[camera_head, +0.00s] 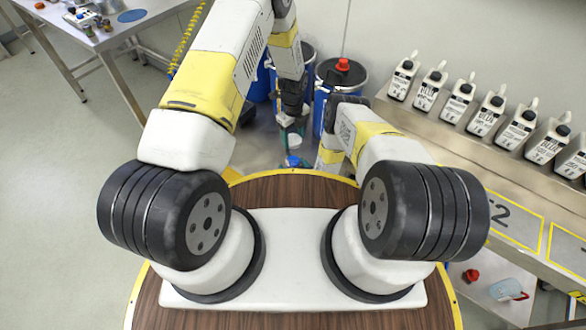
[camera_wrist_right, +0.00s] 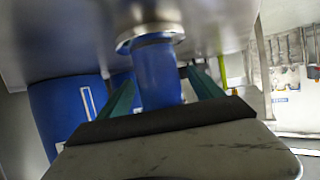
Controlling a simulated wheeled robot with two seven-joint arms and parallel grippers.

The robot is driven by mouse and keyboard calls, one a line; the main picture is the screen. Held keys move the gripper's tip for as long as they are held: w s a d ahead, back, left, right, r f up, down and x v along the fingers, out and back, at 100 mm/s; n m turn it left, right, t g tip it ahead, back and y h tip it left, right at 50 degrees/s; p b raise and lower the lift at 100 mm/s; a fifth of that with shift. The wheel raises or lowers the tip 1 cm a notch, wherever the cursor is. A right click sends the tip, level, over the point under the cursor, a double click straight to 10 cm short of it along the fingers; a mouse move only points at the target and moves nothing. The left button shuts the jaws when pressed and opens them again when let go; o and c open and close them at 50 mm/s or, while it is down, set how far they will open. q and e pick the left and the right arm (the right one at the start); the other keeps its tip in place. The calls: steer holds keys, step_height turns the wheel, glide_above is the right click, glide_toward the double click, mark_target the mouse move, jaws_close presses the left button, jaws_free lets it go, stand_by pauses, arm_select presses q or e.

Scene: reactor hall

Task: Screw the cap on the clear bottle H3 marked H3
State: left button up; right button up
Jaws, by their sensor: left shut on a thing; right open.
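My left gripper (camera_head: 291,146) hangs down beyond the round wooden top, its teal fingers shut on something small. A blue piece (camera_head: 292,161) shows just below these fingers; I cannot tell whether it is the cap or part of a bottle. My right arm reaches in beside it, its gripper hidden in the head view. In the right wrist view my right gripper (camera_wrist_right: 161,82) is open, with teal fingers either side of a blue cylinder (camera_wrist_right: 157,75) under a silver ring. I cannot tell whether they touch. No H3 mark is readable.
Blue drums (camera_head: 325,88) stand behind the grippers, one with a red bung (camera_head: 343,64). Several labelled white bottles (camera_head: 489,112) line a shelf at right. A steel table (camera_head: 108,37) with small items stands at top left. A pale blue container (camera_head: 507,289) lies low right.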

steer(key=shift+x, duration=1.35)
jaws_close()
